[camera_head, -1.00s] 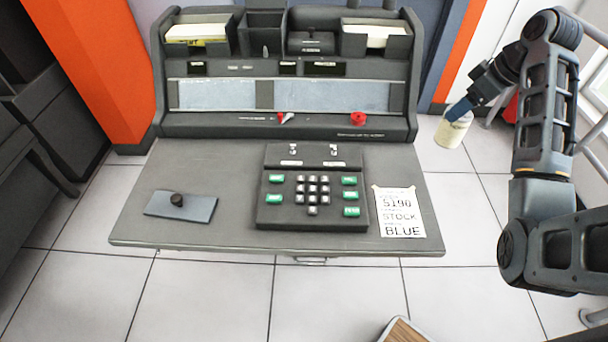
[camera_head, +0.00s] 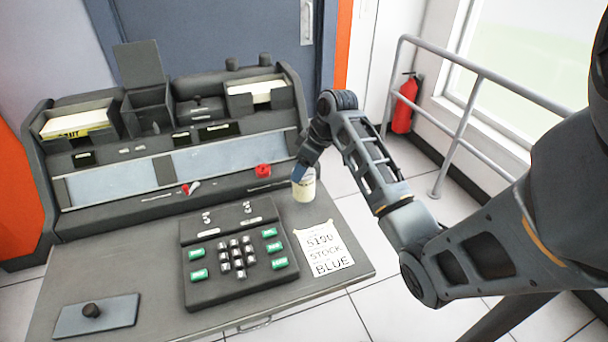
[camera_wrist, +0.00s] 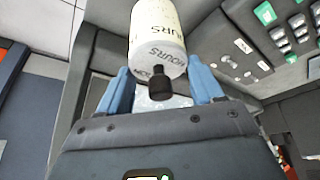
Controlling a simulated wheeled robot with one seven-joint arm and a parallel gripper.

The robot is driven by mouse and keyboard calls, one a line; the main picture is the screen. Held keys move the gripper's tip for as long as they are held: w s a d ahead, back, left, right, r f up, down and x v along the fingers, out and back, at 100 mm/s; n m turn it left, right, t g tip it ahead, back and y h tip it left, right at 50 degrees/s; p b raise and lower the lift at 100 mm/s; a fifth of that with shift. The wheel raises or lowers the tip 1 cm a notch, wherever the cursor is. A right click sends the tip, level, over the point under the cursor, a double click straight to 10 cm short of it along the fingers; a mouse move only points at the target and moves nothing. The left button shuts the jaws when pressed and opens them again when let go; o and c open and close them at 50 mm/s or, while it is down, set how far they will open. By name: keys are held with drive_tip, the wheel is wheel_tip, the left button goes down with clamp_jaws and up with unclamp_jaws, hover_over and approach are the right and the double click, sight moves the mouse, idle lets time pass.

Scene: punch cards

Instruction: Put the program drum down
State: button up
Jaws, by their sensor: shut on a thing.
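The program drum (camera_head: 303,186) is a cream cylinder with dark lettering. In the head view it is at the right end of the punch machine's desk, close to the rear panel. In the wrist view the drum (camera_wrist: 158,42) shows the word HOURS and a black knob at its near end. My gripper (camera_head: 300,170) is shut on the drum, with a blue finger on each side of it in the wrist view (camera_wrist: 161,85). I cannot tell whether the drum touches the desk.
The keypad (camera_head: 238,255) and a paper note reading 5190 STOCK BLUE (camera_head: 323,250) are on the desk. A red knob (camera_head: 263,170) is on the rear panel. A grey plate with a black knob (camera_head: 95,315) lies at front left. A railing (camera_head: 480,80) stands at right.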

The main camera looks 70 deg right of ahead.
drive_tip(key=shift+f, duration=1.75)
drive_tip(key=shift+f, duration=0.15)
drive_tip(key=o, duration=1.7)
